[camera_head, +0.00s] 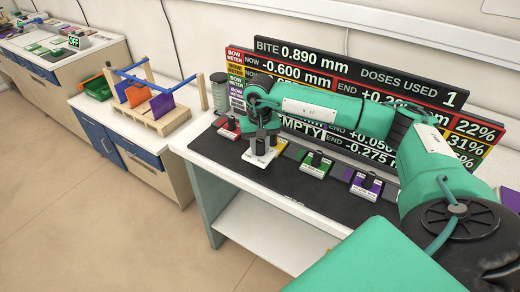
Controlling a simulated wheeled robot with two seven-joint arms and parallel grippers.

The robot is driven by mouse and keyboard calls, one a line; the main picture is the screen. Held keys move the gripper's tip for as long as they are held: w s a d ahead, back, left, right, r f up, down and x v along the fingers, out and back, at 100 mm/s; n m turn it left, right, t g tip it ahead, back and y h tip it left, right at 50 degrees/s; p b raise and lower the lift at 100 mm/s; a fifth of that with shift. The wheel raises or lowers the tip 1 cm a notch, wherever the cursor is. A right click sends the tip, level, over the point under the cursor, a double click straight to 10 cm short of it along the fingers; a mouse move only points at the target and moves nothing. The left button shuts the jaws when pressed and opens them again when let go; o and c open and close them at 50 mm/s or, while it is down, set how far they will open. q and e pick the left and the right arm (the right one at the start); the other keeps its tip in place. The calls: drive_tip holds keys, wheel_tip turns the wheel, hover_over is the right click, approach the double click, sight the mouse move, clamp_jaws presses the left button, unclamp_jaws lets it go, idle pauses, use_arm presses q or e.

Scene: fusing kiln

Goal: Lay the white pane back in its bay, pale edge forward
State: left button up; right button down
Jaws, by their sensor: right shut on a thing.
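My right gripper (262,141) reaches down over the black mat (290,185) and is shut on the white pane (258,160). The pane lies roughly flat beneath the fingers, in the row between the red pane (228,128) and the green pane (315,165). A purple pane (365,186) sits farther right in the same row. I cannot tell whether the white pane touches the mat, and its pale edge is too small to make out. The fingers partly hide the pane. My left gripper is not in view.
Bow meter display boards (330,75) stand behind the row, partly hidden by my right arm. A wooden rack (150,112) with coloured panes stands on the left cabinet. A ribbed cylinder (220,92) stands at the bench's back left. The mat's front is clear.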

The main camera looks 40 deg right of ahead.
drive_tip(key=shift+r+p, duration=0.3)
drive_tip(key=shift+r, duration=0.95)
